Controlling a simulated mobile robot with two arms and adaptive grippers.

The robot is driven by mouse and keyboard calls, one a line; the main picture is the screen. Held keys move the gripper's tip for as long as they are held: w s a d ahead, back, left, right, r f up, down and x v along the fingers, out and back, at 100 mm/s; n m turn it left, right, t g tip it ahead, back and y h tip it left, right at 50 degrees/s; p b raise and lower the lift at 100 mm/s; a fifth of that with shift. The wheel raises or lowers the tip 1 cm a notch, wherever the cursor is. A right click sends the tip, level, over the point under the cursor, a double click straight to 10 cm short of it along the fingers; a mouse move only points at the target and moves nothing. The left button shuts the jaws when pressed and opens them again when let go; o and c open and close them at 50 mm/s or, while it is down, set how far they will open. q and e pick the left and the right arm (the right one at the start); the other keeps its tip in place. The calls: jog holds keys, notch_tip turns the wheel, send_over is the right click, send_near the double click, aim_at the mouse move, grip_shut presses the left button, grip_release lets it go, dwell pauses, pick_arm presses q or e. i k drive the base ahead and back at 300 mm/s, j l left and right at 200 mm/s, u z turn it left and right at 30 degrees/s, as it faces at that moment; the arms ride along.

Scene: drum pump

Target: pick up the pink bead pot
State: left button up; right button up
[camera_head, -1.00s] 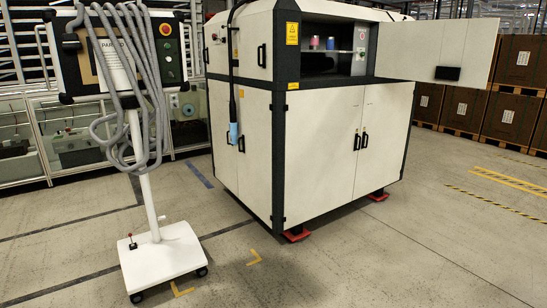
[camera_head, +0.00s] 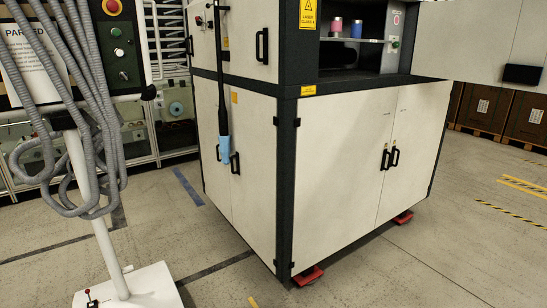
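A small pink pot (camera_head: 337,27) stands on the shelf inside the open upper bay of the white and black cabinet (camera_head: 335,170). A blue pot (camera_head: 356,28) stands just to its right, close beside it. Both are small in the picture, and their details cannot be made out. Neither of my grippers is in view.
A wheeled stand (camera_head: 130,285) with a control panel and hanging grey hoses is at the left. The bay's white door (camera_head: 480,40) stands open to the right. Red feet (camera_head: 307,277) stick out under the cabinet.

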aim_at(336, 23)
jog(key=i+j, duration=0.1)
jog(key=i, duration=1.8)
jog(key=l+z, duration=0.05)
jog(key=l, duration=0.05)
